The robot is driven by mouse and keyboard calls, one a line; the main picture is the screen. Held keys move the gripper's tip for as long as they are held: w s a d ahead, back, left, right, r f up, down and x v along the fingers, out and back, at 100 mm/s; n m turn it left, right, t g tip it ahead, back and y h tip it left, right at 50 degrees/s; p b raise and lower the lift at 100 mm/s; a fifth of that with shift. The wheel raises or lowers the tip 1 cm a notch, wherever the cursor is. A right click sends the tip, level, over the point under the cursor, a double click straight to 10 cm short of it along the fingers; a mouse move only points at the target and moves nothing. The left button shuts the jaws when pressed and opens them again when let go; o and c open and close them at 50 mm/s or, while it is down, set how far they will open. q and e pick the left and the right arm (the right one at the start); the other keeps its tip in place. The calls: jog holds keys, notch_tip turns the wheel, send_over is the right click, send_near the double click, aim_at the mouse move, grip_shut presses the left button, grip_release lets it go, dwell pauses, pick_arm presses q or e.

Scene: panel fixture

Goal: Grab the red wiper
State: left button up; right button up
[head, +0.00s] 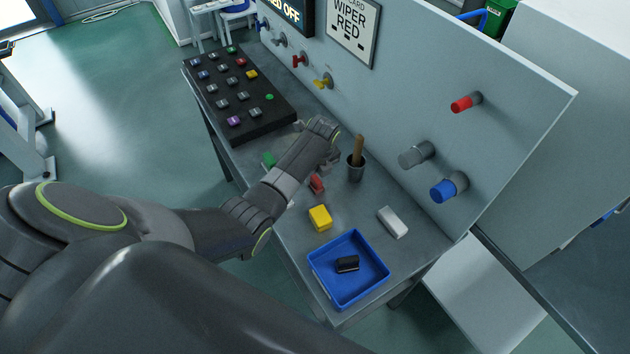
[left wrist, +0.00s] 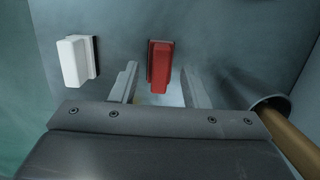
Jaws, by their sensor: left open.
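The red wiper (head: 316,184) lies on the grey bench, partly beside my left forearm in the head view. In the left wrist view the red wiper (left wrist: 160,62) is upright in the picture, between and just beyond the two fingers. My left gripper (head: 328,166) is over the bench close to the wiper, partly hidden by its own wrist. In the left wrist view my left gripper (left wrist: 160,84) is open, with a finger on each side of the wiper's line and nothing held. My right gripper is not in view.
A cup with a wooden handle (head: 356,168) stands right of the gripper. A yellow block (head: 320,217), a white block (head: 392,222) and a blue tray (head: 318,275) are nearer. An upright panel (head: 400,110) bounds the back.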

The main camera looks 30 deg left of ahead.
pick_arm(q)
jog(key=shift+f, duration=0.5)
jog(key=shift+c, duration=0.4)
grip_shut()
jog(key=shift+r, duration=0.15)
